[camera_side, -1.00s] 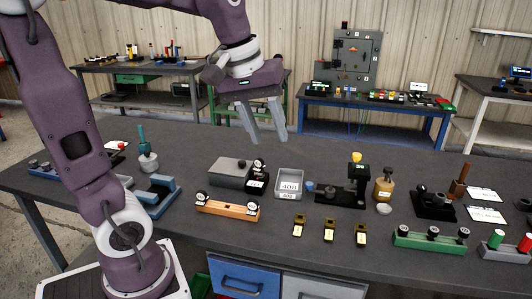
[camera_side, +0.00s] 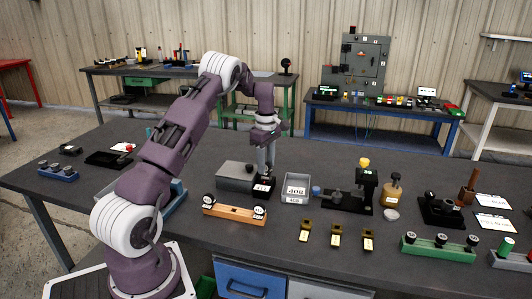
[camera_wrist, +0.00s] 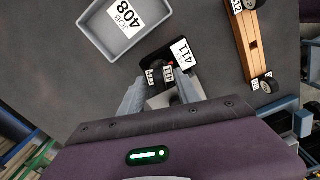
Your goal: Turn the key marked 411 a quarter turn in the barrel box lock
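The barrel box lock is a grey box (camera_side: 234,176) with a black front plate carrying a 411 label (camera_side: 262,187); in the wrist view this label (camera_wrist: 182,52) sits on the black plate. A dark key head with small white tags (camera_wrist: 168,73) stands at the lock, partly hidden by my fingers. My gripper (camera_side: 264,174) points down over the front of the box. In the wrist view its fingertips (camera_wrist: 160,78) are on either side of the key head; whether they press on it is unclear. The grey body is mostly hidden by my gripper there.
A wooden rack (camera_side: 233,212) with a dark-headed key at each end stands in front of the box. A grey tray marked 408 (camera_side: 296,197) stands just right of it. A black fixture (camera_side: 343,202) is farther right, and brass pieces (camera_side: 336,236) lie nearer the front edge.

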